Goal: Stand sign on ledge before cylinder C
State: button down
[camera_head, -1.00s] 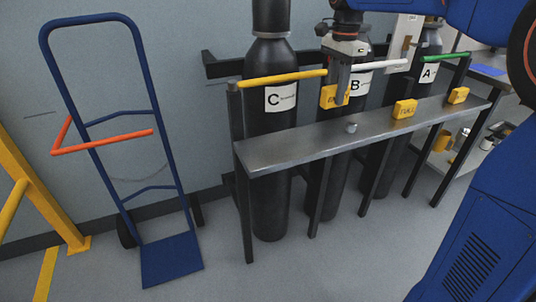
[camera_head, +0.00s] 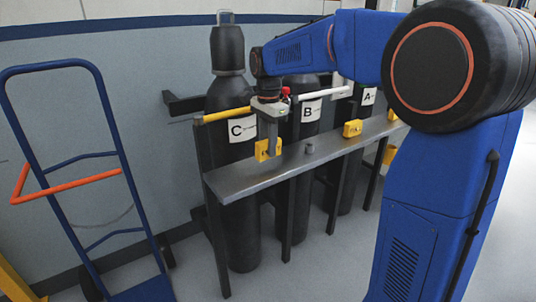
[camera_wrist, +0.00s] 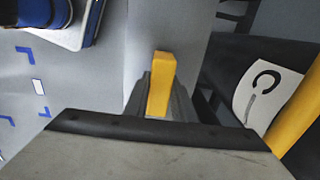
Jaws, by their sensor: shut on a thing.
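My gripper (camera_head: 268,138) points down and is shut on a yellow sign (camera_head: 268,149). In the wrist view the sign (camera_wrist: 161,80) sits between the two fingers (camera_wrist: 160,100), over the grey ledge (camera_wrist: 170,30). In the head view the sign is upright at the ledge (camera_head: 232,181), right of the label of cylinder C (camera_head: 228,99). I cannot tell whether its base touches the ledge. The white C label (camera_wrist: 266,88) shows at the right of the wrist view.
A yellow bar (camera_head: 225,114) crosses before cylinder C. A blue hand truck (camera_head: 75,170) stands left.

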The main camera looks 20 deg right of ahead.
jog(key=shift+f, duration=1.5)
jog(key=shift+f, duration=0.1)
jog(key=c, duration=1.5)
grip_release()
notch_tip(320, 180, up, 12)
jog(key=shift+f, duration=0.15)
jog(key=shift+d+r, duration=0.1)
jog(key=shift+r, duration=0.2)
